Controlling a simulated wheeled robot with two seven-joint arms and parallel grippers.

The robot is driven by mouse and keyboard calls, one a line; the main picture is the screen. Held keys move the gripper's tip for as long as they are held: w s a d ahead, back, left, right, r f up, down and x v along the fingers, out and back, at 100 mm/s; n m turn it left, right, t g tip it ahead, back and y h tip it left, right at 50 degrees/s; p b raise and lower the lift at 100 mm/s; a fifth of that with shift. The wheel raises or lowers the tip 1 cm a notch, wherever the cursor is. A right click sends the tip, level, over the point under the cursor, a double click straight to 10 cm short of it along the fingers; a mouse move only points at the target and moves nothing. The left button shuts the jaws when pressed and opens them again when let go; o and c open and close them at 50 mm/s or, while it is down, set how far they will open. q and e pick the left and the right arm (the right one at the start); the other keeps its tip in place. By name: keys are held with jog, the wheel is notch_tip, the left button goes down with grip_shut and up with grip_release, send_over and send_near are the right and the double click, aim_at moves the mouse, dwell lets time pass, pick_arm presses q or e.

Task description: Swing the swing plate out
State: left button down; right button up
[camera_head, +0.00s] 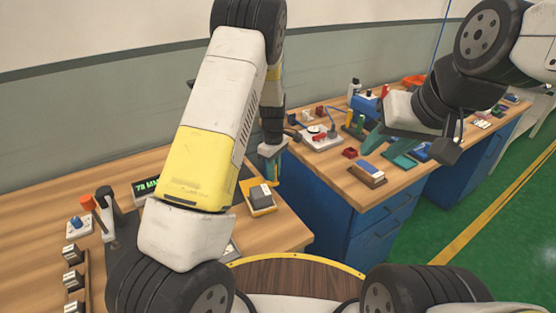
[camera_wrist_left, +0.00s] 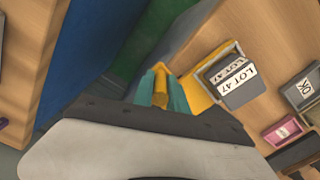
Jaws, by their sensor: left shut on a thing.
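My left gripper (camera_head: 269,158), with teal fingers, is at the wooden bench's right end in the head view. In the left wrist view its fingers are shut on a yellow handle (camera_wrist_left: 160,84). The swing plate (camera_wrist_left: 197,90) is yellow and lies just right of the fingers in that view. It carries a grey block (camera_wrist_left: 238,84) labelled LOT 47. In the head view the yellow plate (camera_head: 263,211) with its block (camera_head: 261,195) sits below the left gripper. My right gripper (camera_head: 388,146) is over the far bench at the right; its finger opening is unclear.
The left bench (camera_head: 285,232) holds a display (camera_head: 147,188) and small blocks. The blue-fronted bench (camera_head: 340,183) holds a brown tray (camera_head: 366,177) and several small items. A gap separates the benches. Green floor (camera_head: 430,222) is open at the right.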

pick_arm(q)
jog(key=shift+w+r, duration=0.1)
jog(key=shift+w, duration=0.05)
jog(key=c, duration=1.3)
grip_release()
jog(key=shift+r, duration=3.85)
